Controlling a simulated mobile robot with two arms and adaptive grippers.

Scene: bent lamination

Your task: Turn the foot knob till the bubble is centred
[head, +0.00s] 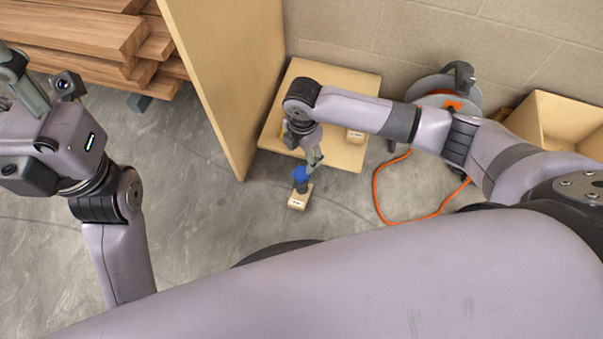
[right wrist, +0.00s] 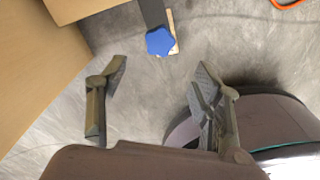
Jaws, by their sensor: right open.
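The blue lobed foot knob (head: 300,173) shows in the head view just above a small pale wooden block (head: 299,198) on the floor. In the right wrist view the knob (right wrist: 160,41) sits at the end of a dark strip (right wrist: 152,12), with the block (right wrist: 174,32) partly hidden behind it. My right gripper (right wrist: 162,72) is open and empty, its fingers apart on either side of the line to the knob, not touching it. In the head view it (head: 315,158) is close beside the knob. My left gripper (head: 18,78) is at the upper left, its fingers partly cut off. I cannot make out the bubble.
A low wooden platform (head: 345,85) with a small labelled block (head: 355,136) stands by the wall. A tall wooden panel (head: 210,70) rises left of it, with stacked boards (head: 80,35) beyond. An orange cord (head: 385,215) lies right. Concrete floor is clear at left.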

